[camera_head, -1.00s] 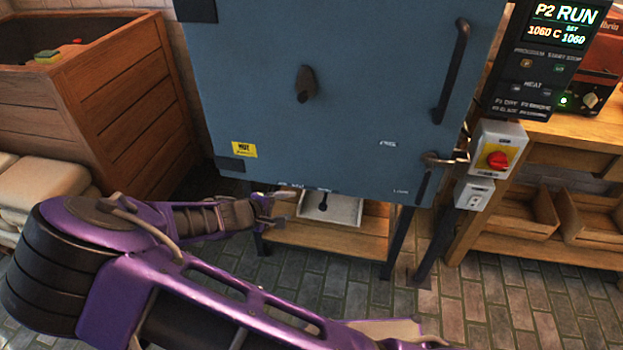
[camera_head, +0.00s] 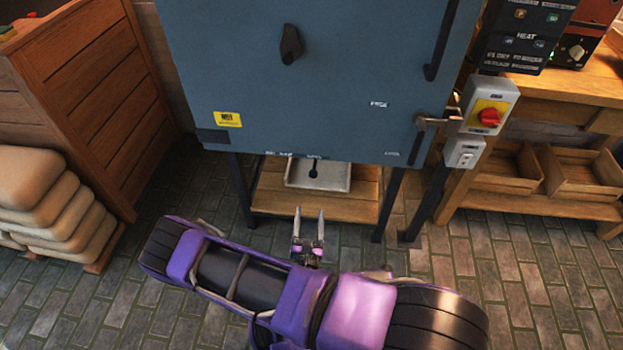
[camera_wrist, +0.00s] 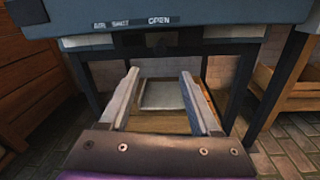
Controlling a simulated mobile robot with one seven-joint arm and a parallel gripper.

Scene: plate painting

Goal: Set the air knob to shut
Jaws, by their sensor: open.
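The air knob (camera_head: 314,170) is a small dark piece hanging below the lower edge of the blue kiln (camera_head: 350,90). In the wrist view the air knob (camera_wrist: 160,42) shows as a dark shape beneath the word OPEN (camera_wrist: 158,20). The words AIR and SHUT (camera_wrist: 120,22) are to its left. My gripper (camera_head: 309,214) is open and empty, low in front of the kiln, with its fingers pointing towards it. In the wrist view my gripper (camera_wrist: 160,78) has its fingertips apart below the knob, one to each side of it.
A pale tray (camera_head: 335,183) sits on the wooden shelf (camera_head: 275,210) under the kiln, between dark legs. A wooden crate (camera_head: 100,100) and stacked sacks (camera_head: 50,205) stand at left. A workbench (camera_head: 550,110) and a red switch (camera_head: 489,117) are at right. Floor in front is clear.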

